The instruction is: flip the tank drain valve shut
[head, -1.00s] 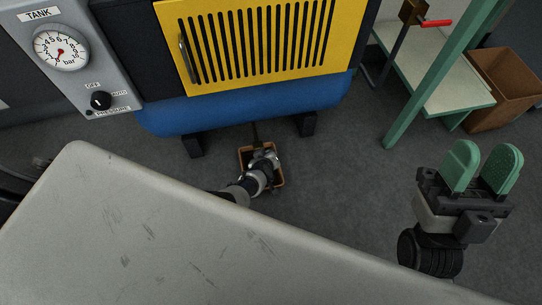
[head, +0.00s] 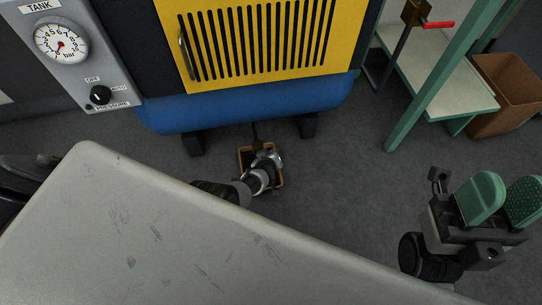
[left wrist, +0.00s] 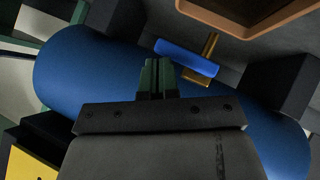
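The drain valve shows in the left wrist view below the blue tank (left wrist: 85,75), which also shows in the head view (head: 240,108). Its blue lever (left wrist: 186,57) lies crosswise to a brass stem (left wrist: 209,46). My left gripper (left wrist: 159,62) has its green fingers together, with their tips just beside the lever's left part; I cannot tell whether they touch it. In the head view my left gripper (head: 264,155) is low under the tank, its fingers too small to read. My right gripper (head: 502,202) is open and empty at the right.
A brown tray (head: 279,181) stands on the floor under the valve. Dark tank feet (head: 308,125) flank that spot. A grey tabletop (head: 150,240) fills the front left. A green-framed bench (head: 425,100) and a brown bin (head: 505,90) stand at right.

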